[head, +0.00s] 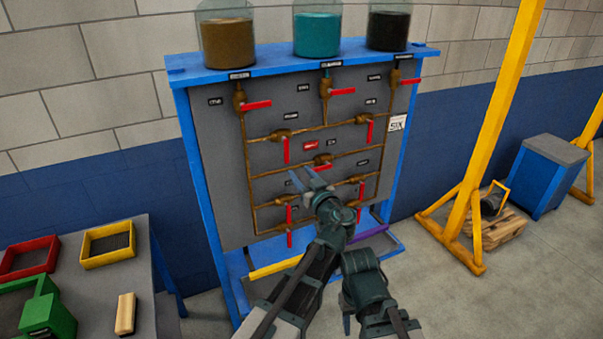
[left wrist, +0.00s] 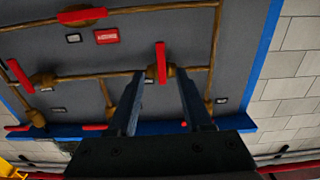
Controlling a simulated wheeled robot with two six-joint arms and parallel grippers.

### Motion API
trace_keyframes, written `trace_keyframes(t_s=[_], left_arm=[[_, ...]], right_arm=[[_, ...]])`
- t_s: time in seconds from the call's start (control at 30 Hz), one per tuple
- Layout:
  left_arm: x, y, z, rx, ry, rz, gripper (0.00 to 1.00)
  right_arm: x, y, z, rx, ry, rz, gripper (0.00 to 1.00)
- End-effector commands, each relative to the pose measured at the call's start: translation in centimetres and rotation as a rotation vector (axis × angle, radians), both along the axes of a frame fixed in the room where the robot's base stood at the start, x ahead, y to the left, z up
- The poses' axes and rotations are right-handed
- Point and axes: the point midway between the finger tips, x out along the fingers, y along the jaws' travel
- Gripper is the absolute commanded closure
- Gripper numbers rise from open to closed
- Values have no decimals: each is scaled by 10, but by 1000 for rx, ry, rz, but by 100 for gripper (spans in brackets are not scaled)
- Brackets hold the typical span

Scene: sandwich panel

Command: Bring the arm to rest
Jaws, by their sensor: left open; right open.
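My left gripper (head: 305,179) is raised in front of the grey valve panel (head: 216,160), near its lower middle. Its fingers are spread with nothing between them. In the left wrist view the open left gripper (left wrist: 159,88) faces the panel's pipes, and a red valve handle (left wrist: 161,62) appears beyond the gap between the fingers. I cannot tell whether a finger touches the panel. My right gripper (head: 366,322) hangs low in front of the panel's base, pointing down. It is open, partly hidden by its own wrist, and holds nothing visible.
Brown pipes with several red-handled valves cover the panel. Brown, teal (head: 317,34) and black jars stand on top. A table (head: 85,282) at left holds red and yellow trays and a green object. A yellow post (head: 490,140) and blue cabinet (head: 545,178) stand right.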

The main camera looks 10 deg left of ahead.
Motion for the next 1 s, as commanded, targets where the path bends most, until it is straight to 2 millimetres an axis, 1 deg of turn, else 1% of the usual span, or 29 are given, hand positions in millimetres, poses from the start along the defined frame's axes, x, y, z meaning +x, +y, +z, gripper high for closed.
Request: trace_keyframes(t_s=[0.07, 0.17, 0.27, 0.33, 0.37, 0.4, 0.47, 0.5, 0.6, 0.7, 0.8, 1.0], left_arm=[[-2, 4, -3, -3, 13, 9, 50], [-12, 25, -18, -15, 91, 58, 50], [-36, 59, -51, -45, 263, 132, 50], [-59, 81, -81, -80, 427, 172, 50], [-70, 88, -95, -96, 503, 179, 50], [-84, 96, -112, -121, 603, 181, 50], [-107, 103, -136, -161, 754, 165, 50], [-122, 104, -151, -189, 849, 139, 50], [-152, 100, -179, -251, 1042, 54, 50], [-175, 91, -196, -299, 1175, -45, 50], [-194, 81, -206, -340, 1272, -145, 50], [-223, 60, -217, -402, 1403, -348, 50]], right_arm=[[0, 0, 0, 0, 0, 0, 50], [0, 0, 0, 0, 0, 0, 50], [0, 0, 0, 0, 0, 0, 50], [0, 0, 0, 0, 0, 0, 50], [0, 0, 0, 0, 0, 0, 50], [0, 0, 0, 0, 0, 0, 50], [0, 0, 0, 0, 0, 0, 50], [0, 0, 0, 0, 0, 0, 50], [0, 0, 0, 0, 0, 0, 50], [0, 0, 0, 0, 0, 0, 50], [0, 0, 0, 0, 0, 0, 50], [0, 0, 0, 0, 0, 0, 50]])
